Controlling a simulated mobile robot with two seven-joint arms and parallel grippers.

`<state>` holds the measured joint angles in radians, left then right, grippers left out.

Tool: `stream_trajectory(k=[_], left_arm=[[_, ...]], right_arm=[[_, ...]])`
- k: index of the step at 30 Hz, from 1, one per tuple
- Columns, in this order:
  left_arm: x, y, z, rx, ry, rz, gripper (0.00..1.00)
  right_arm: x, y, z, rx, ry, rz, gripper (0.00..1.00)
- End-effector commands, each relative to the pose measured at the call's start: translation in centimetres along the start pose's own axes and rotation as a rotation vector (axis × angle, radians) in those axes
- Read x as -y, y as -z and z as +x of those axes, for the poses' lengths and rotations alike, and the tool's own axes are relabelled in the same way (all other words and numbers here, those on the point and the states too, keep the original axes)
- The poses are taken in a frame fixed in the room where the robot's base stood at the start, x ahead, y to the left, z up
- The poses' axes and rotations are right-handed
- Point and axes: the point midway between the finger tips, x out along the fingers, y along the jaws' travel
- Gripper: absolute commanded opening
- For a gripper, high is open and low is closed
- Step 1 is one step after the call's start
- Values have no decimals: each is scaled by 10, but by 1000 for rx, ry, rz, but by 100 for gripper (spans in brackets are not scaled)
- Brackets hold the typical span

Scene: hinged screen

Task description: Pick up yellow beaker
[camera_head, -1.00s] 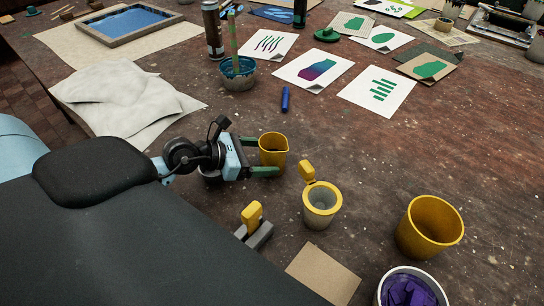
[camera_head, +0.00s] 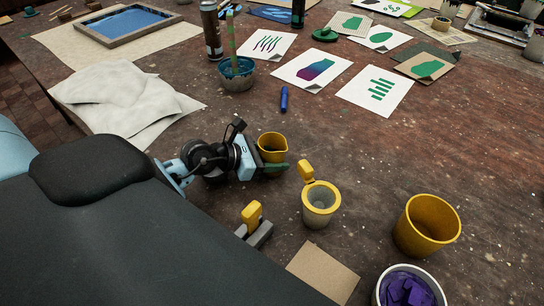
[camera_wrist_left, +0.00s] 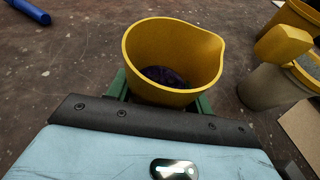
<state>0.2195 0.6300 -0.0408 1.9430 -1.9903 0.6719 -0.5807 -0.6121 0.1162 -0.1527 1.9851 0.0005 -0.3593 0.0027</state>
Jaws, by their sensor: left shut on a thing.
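The yellow beaker (camera_head: 272,143) stands on the table in the head view, with its pouring lip toward the right. In the left wrist view the beaker (camera_wrist_left: 172,50) is upright, with something dark purple at its bottom. My left gripper (camera_head: 274,163) reaches in from the left, low at the table. Its green fingers lie on either side of the beaker and are shut on it. The lower part of the beaker is hidden by the gripper. My right gripper is not in view.
A grey mug with yellow rim and handle (camera_head: 320,203) stands just right of the beaker. A larger yellow pot (camera_head: 427,226) and a white bowl with purple pieces (camera_head: 409,290) are farther right. A blue marker (camera_head: 284,99) lies behind. A cardboard square (camera_head: 322,272) lies in front.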

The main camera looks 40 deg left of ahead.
Motion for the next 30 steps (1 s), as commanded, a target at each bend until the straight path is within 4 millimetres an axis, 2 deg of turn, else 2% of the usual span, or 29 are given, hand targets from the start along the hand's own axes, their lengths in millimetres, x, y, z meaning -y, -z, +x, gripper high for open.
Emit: stream_trajectory(k=[8,21,25,30], left_arm=[[-1,-6,-2,3,-1,3,24],[-2,-75,-31,5,-2,6,24],[-3,-87,-36,3,-1,3,24],[-3,-93,-38,2,0,1,24]], right_arm=[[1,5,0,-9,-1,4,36],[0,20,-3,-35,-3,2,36],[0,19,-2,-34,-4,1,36],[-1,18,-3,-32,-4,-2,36]])
